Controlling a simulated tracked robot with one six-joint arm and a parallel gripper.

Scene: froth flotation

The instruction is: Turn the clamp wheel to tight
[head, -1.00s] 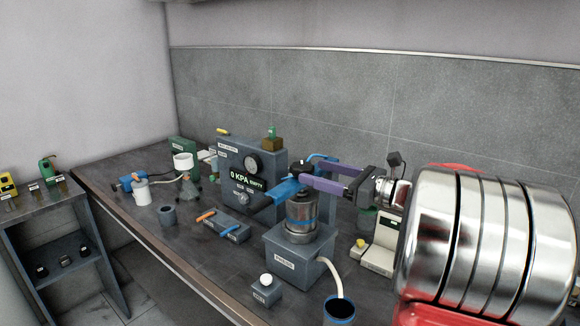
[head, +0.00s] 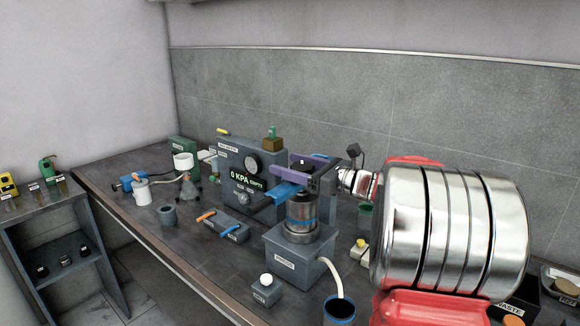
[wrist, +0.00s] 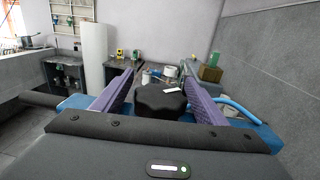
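The clamp wheel (wrist: 162,101) is a black lobed knob with a small white mark, in the middle of the wrist view. In the head view it is mostly hidden behind my fingers, above the steel cell (head: 301,212) with its blue band and the blue clamp frame (head: 285,190). My gripper (wrist: 160,78) has one purple finger on each side of the wheel, the fingers reaching past it. A narrow gap shows on the left; I cannot tell whether the right finger touches. In the head view my gripper (head: 302,167) comes in from the right.
A grey control box (head: 258,165) reading 0 KPA EMPTY stands behind the clamp. A blue hose (wrist: 238,109) runs right of the fingers. A grey block with orange and blue levers (head: 221,226), a white-knobbed box (head: 266,290) and a blue cup (head: 339,311) stand nearby.

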